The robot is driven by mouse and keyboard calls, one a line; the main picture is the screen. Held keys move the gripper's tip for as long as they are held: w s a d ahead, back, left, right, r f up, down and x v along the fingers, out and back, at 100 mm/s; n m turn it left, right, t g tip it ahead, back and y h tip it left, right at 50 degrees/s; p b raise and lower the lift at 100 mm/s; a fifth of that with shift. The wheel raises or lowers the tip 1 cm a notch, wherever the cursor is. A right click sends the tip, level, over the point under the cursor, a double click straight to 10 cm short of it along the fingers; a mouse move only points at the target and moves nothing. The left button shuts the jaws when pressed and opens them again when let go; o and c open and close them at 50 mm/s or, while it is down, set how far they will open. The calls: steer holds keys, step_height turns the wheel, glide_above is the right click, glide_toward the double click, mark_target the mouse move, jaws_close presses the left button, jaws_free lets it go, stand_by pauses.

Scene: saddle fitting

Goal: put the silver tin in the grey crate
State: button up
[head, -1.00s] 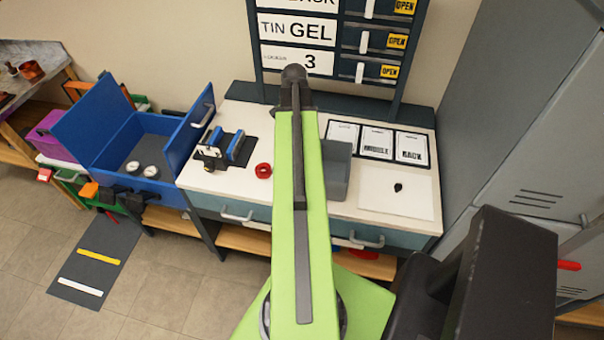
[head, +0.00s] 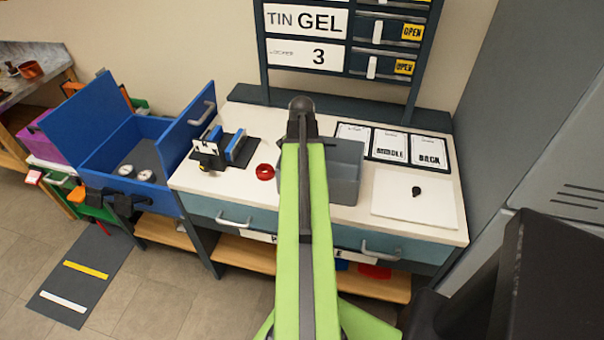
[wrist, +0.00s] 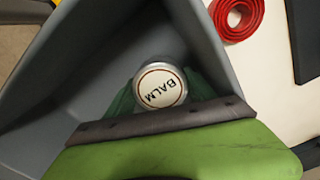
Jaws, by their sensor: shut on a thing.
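The silver tin (wrist: 161,87) has a white lid reading BALM. In the wrist view it sits between the green fingers of my gripper (wrist: 160,92), which is shut on it. The grey crate (head: 346,180) stands on the white worktop; the arm hides its left part in the head view. Its grey walls (wrist: 95,60) rise around the tin in the wrist view, so the tin is over or within the crate's opening. I cannot tell whether it touches the crate floor. The tin and fingertips are hidden in the head view.
A red ring (head: 265,172) lies just left of the crate. A dark fixture with blue blocks (head: 235,150) and an open blue box (head: 110,150) are further left. Cards (head: 388,145) and a white board (head: 415,195) lie to the right. A sign rack (head: 310,50) stands behind.

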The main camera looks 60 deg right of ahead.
steer(key=shift+f, duration=0.15)
steer(key=o, duration=1.3)
steer(key=shift+r, duration=0.2)
step_height(320, 180, up, 12)
steer(key=p, duration=1.2)
steer(key=shift+r, duration=0.1)
